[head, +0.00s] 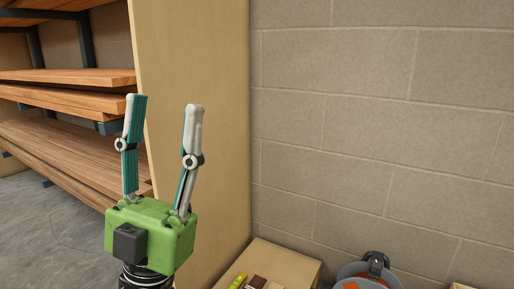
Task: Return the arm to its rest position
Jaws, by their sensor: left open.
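My left gripper (165,105) stands upright in the left half of the head view. Its body is green, and its two pale fingers with teal inner pads point up. The fingers are apart with nothing between them. It shows in front of the wooden panel and the shelves. My right gripper is not in view.
A rack with wooden boards (75,160) is at the left, beside a tall wooden panel (195,60). A grey block wall (390,120) fills the right. Low down are a wooden surface (285,258) with small items and a grey round object with orange parts (375,270).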

